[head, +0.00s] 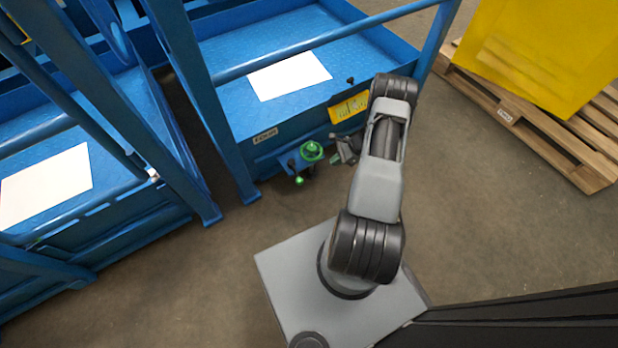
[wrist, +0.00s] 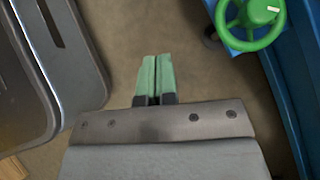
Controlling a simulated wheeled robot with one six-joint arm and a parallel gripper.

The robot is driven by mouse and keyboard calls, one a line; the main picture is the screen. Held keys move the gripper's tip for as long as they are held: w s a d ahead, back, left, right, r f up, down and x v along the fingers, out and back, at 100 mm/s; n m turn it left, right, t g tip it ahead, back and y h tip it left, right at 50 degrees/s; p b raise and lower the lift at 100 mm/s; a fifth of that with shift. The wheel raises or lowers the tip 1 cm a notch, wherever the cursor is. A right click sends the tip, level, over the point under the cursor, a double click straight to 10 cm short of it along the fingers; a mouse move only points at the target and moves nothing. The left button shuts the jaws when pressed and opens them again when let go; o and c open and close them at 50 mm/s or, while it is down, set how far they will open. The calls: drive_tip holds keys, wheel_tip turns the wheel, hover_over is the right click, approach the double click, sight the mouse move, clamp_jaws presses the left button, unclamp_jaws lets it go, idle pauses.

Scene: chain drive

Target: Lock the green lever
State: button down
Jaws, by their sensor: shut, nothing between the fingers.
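A small lever with a green ball knob (head: 299,181) sits at the front of the blue machine, low and left of the green handwheel (head: 312,151). The knob is tiny here, and I cannot tell its locked state. My gripper (head: 338,160) is just right of the handwheel, apart from the lever. In the wrist view its green-tipped fingers (wrist: 157,78) are shut with nothing between them, over bare floor. The handwheel (wrist: 250,22) shows at the upper right there, apart from the fingers. The lever is not clearly visible in the wrist view.
The blue machine (head: 290,130) has a yellow label (head: 349,107) and a white sheet (head: 289,76). Another blue frame (head: 110,215) stands left. A wooden pallet (head: 560,145) with a yellow block (head: 545,50) is at right. The floor (head: 500,230) between is clear.

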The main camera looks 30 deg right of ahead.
sight(295, 172)
drive_tip(key=shift+a+f, duration=0.1)
drive_tip(key=a+r+b+x, duration=0.1)
drive_tip(key=b+x, duration=0.4)
drive_tip(key=x, duration=0.8)
drive_tip(key=shift+w+a+r, duration=0.15)
drive_tip(key=shift+a+r, duration=0.15)
drive_tip(key=shift+a, duration=0.05)
